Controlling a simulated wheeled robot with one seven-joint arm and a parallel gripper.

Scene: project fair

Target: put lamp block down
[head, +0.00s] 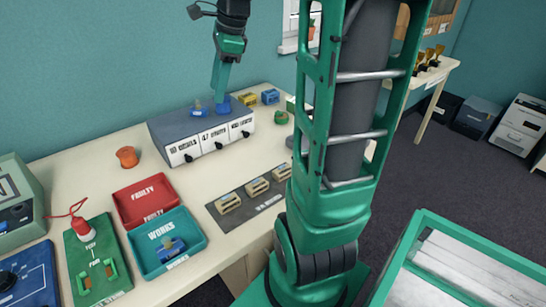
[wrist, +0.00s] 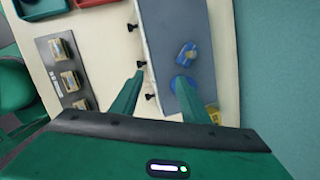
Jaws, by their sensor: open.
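My gripper (head: 219,98) points down just above the top of a long grey box (head: 168,126). In the wrist view its two fingers (wrist: 159,77) stand apart with nothing between them. A small blue block (head: 198,106) lies on the box top, left of my fingers; it also shows in the wrist view (wrist: 187,53), beyond the fingertips. A round blue piece (wrist: 183,84) sits on the box by one fingertip. Another blue block (head: 171,247) lies in the teal WORKS tray (head: 154,270). I cannot tell for certain which blue block is the lamp block.
The red FAULTY tray (head: 121,205) lies beside the WORKS tray. Several yellowish blocks (head: 257,186) stand on a dark strip. Yellow (head: 219,100) and blue (head: 270,97) blocks are behind the box. An orange spool (head: 127,157) and a green tester board (head: 96,262) stand at left.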

